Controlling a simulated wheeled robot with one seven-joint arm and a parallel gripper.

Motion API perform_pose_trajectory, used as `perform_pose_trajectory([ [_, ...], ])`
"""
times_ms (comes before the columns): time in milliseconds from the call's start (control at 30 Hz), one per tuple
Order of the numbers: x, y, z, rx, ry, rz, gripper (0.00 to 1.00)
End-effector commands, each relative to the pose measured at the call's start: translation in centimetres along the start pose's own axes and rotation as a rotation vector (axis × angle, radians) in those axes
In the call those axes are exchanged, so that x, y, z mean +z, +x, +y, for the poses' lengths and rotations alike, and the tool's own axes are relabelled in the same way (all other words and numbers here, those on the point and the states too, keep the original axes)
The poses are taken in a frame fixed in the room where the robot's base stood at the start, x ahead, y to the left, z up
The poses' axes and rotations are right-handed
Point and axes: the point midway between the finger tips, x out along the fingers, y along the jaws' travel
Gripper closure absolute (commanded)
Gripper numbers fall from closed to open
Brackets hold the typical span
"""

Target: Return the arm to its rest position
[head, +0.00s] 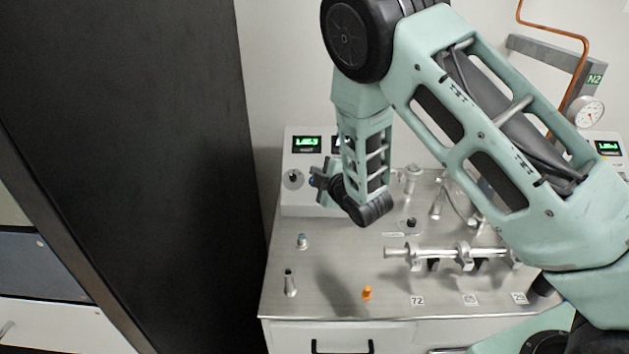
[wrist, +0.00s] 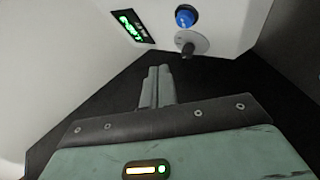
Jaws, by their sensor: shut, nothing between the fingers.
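My arm spans the right and middle of the head view, above the steel-topped bench (head: 330,265). The forearm hangs down and the wrist bends to the left. My gripper (head: 316,182) is small and partly hidden there, in front of the grey instrument box (head: 297,205). In the wrist view my gripper (wrist: 157,72) has its two fingers together, with nothing between them. A blue button (wrist: 186,17) and a grey knob (wrist: 190,42) on the box show beyond the fingertips. I cannot tell the exact gap to the box.
A black panel (head: 140,150) stands left of the bench. A gauge (head: 586,113) and copper pipe (head: 577,75) are behind at right.

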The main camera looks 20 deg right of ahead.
Motion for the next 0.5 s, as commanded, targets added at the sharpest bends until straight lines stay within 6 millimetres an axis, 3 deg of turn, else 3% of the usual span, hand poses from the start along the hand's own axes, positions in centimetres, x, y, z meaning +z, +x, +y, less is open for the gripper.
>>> perform_pose_trajectory([
  [133, 0.0, 0.0, 0.0, -0.001, 0.002, 0.0, 1.0],
  [267, -1.3, -0.7, -0.4, -0.073, 0.106, -0.034, 1.0],
  [367, -3.4, -2.4, -1.2, -0.193, 0.256, -0.086, 1.0],
  [500, -7.5, -7.0, -3.0, -0.415, 0.475, -0.18, 1.0],
])
